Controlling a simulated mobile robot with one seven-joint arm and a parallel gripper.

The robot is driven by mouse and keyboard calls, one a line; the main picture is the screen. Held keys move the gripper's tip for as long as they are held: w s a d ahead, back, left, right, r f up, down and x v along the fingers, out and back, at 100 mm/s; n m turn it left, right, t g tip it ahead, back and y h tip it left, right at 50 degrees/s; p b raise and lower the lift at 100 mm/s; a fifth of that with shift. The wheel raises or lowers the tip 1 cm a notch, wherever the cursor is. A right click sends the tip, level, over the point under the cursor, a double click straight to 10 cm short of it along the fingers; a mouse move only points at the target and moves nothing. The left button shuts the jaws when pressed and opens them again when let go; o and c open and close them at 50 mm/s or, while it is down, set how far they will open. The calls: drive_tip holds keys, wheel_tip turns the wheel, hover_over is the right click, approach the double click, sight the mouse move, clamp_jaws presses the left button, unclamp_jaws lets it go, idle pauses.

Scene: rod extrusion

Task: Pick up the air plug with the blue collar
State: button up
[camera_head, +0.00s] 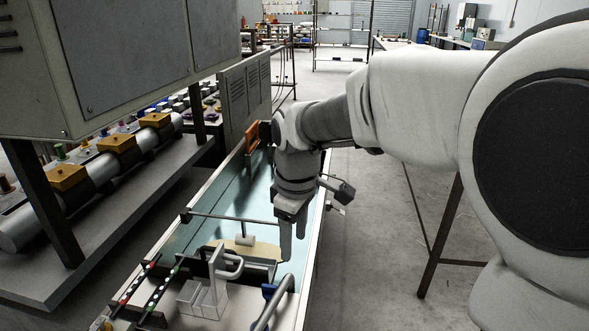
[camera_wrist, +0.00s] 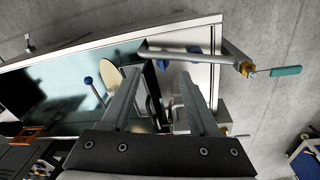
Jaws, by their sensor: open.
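My gripper (camera_head: 291,232) is open and points down over the right side of the long tray-like bench; nothing shows between its fingers. In the wrist view its two fingers (camera_wrist: 156,88) stand apart above the bench. Blue parts (camera_wrist: 194,50) sit beside a grey bent tube (camera_wrist: 185,54) just beyond the fingertips. The head view shows a blue part (camera_head: 269,291) beside the tube (camera_head: 279,298), in front of the gripper. The tube's end has a brass fitting (camera_wrist: 246,69) and a teal piece. I cannot tell which blue part is the plug's collar.
A grey bracket with a handle (camera_head: 216,285) stands left of the gripper. A thin bar (camera_head: 235,217) crosses the bench, with a pale cylinder near it. Rods with coloured beads (camera_head: 160,292) lie at the left.

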drive_tip(key=w+a+f+n+g+p, duration=0.1)
drive_tip(key=w+a+f+n+p, duration=0.15)
drive_tip(key=a, duration=0.35)
drive_tip(key=b, duration=0.4)
approach(269, 286)
drive_tip(key=shift+n, duration=0.45)
drive_tip(key=f, duration=0.6)
drive_tip(key=shift+s+a, duration=0.2)
drive_tip(key=shift+a, duration=0.05)
drive_tip(key=f, duration=0.2)
drive_tip(key=f+b, duration=0.2)
drive_tip(key=f, duration=0.1)
drive_tip(key=shift+w+d+f, duration=0.1)
drive_tip(key=shift+w+f, duration=0.2)
drive_tip(key=shift+r, duration=0.1)
clamp_jaws()
